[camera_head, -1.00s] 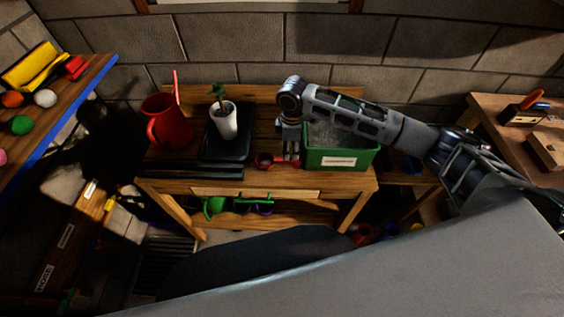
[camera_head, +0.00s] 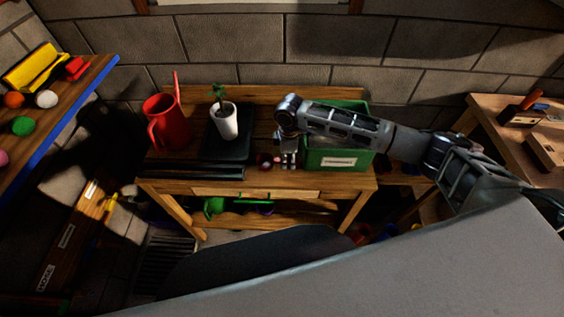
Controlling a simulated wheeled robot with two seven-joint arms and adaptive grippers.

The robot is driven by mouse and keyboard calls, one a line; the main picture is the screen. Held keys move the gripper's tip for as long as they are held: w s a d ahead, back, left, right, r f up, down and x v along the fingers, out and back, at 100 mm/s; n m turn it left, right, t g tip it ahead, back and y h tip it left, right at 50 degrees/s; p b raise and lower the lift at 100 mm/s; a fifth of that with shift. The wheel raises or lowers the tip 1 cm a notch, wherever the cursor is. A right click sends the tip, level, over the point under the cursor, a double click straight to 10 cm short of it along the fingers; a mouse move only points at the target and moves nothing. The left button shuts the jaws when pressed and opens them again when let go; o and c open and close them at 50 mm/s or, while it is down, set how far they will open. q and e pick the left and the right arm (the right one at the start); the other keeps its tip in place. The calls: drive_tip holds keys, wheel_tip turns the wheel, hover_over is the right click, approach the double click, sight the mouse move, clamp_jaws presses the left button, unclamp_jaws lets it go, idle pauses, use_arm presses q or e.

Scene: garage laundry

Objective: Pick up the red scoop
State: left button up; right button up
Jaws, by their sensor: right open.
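The small red scoop (camera_head: 265,160) lies on the wooden bench near its front edge, left of the green bin. It is small and dark here, so its handle is hard to make out. My right gripper (camera_head: 288,163) points down just right of the scoop, between it and the bin. It is open, and I see nothing held in it. Whether a finger touches the scoop I cannot tell. My left gripper is out of view.
The green bin (camera_head: 335,161) stands close on the right, partly behind my right arm. A potted plant (camera_head: 224,122) on a black tray (camera_head: 240,150) and a red watering can (camera_head: 166,124) stand to the left. The wooden bench (camera_head: 215,182) has little bare top.

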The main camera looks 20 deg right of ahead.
drive_tip(key=shift+f, duration=0.65)
drive_tip(key=shift+c, duration=0.3)
clamp_jaws()
